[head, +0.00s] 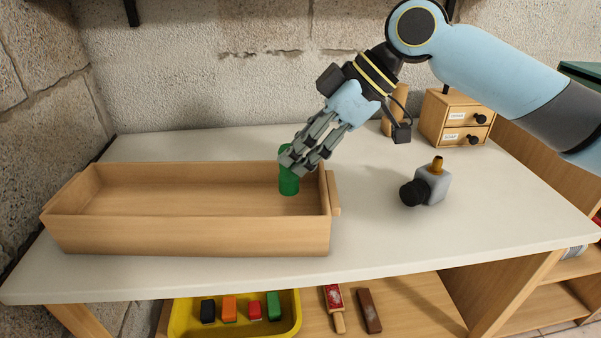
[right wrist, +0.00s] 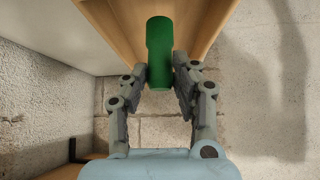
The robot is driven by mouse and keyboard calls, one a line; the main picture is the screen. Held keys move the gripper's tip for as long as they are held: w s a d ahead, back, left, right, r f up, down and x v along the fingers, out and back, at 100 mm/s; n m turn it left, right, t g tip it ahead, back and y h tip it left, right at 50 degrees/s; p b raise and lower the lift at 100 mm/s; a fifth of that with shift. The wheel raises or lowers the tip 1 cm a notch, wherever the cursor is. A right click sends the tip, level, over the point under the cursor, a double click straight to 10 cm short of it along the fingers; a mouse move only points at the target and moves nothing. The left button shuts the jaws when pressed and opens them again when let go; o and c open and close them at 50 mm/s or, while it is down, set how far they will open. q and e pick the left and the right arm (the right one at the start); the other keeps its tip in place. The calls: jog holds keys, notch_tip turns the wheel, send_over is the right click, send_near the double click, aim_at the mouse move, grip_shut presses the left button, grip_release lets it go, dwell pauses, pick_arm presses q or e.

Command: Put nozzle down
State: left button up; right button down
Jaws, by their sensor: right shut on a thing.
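The nozzle is a green, roughly cylindrical piece (head: 288,184), held upright over the right end of the long wooden tray (head: 190,238). I cannot tell whether its lower end touches the tray floor. My right gripper (head: 293,161) is shut on its upper part, reaching down from the upper right. In the right wrist view the nozzle (right wrist: 160,45) sits between the two fingers (right wrist: 160,78), with the tray's wood around it. My left gripper is not in view.
A grey block with a black knob and orange stub (head: 432,186) stands on the white tabletop (head: 385,235) at right. A small wooden drawer box (head: 455,118) is behind it. Below is a yellow tray (head: 235,325) with several coloured blocks. The tray's left part is empty.

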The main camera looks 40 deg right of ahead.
jog(key=shift+f, duration=1.8)
jog(key=shift+f+b, duration=0.2)
jog(key=shift+b, duration=0.15)
jog(key=c, duration=1)
grip_release()
jog(key=shift+c, duration=0.2)
jog(key=p+v, duration=0.3)
jog(key=v, duration=0.4)
jog(key=shift+s+d+r, duration=0.1)
jog(key=shift+r, duration=0.15)
jog(key=p+v, duration=0.5)
jog(key=shift+p, duration=0.3)
